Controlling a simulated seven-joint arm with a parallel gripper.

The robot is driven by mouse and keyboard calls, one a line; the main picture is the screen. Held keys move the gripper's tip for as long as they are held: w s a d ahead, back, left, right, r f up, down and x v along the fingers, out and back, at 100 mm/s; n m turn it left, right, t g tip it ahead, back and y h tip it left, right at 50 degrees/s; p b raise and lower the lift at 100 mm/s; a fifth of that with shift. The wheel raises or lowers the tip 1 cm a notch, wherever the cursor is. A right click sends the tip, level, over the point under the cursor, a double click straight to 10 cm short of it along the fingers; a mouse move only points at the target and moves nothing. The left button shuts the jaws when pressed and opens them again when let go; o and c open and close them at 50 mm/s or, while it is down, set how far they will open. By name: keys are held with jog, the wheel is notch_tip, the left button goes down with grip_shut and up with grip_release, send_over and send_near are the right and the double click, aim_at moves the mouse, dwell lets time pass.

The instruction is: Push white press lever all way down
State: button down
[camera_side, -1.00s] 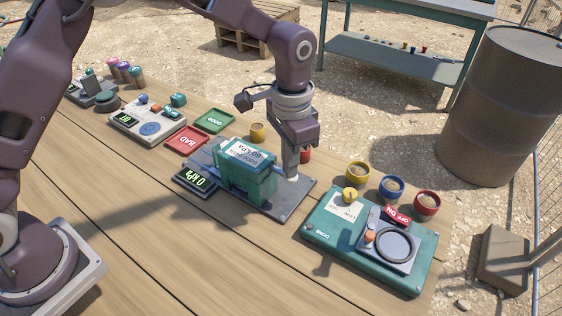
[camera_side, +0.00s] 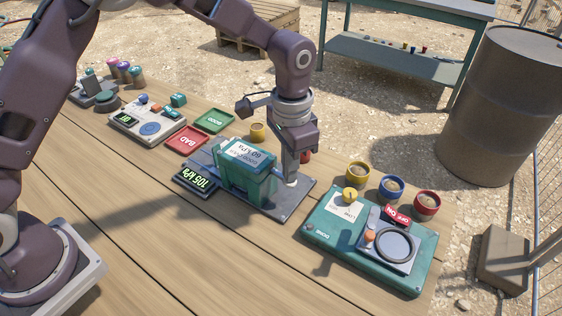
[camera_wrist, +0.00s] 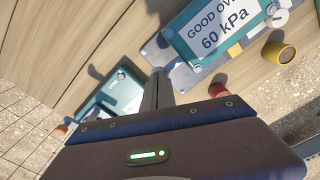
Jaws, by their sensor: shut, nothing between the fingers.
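The press is a green block (camera_side: 243,182) on a grey base plate, with a label reading 60 kPa on top. The label also shows in the wrist view (camera_wrist: 222,35). The white press lever (camera_side: 291,181) sits at the right side of the press, low over the plate. My gripper (camera_side: 290,172) is shut and empty, pointing down with its tips on the lever's white end, which they partly hide. In the wrist view my shut fingers (camera_wrist: 157,92) stand beside the press. The press display (camera_side: 196,179) reads about 105 kPa.
A green mixer-like device (camera_side: 325,238) with an ON/OFF panel stands to the right. Yellow, blue (camera_side: 392,188) and red cups stand behind it. Red BAD (camera_side: 186,139) and green GOOD (camera_side: 214,120) trays lie to the left. The front of the table is clear.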

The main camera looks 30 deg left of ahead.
jog(key=shift+r, duration=0.1)
notch_tip(320, 180, up, 9)
dwell(0.9)
jog(key=shift+r, duration=0.1)
jog(key=s+a+r+n+t, duration=0.3)
jog(key=s+a+r, duration=0.8)
jog(key=s+r, duration=0.15)
jog(key=s+a+f+n+t, duration=0.1)
jog(key=s+a+f, duration=0.1)
jog(key=s, duration=0.5)
jog(key=s+a+f+n+t, duration=0.1)
jog(key=s+a+f+n, duration=0.1)
jog(key=s, duration=0.5)
jog(key=shift+a+t, duration=0.3)
jog(key=shift+a, duration=0.2)
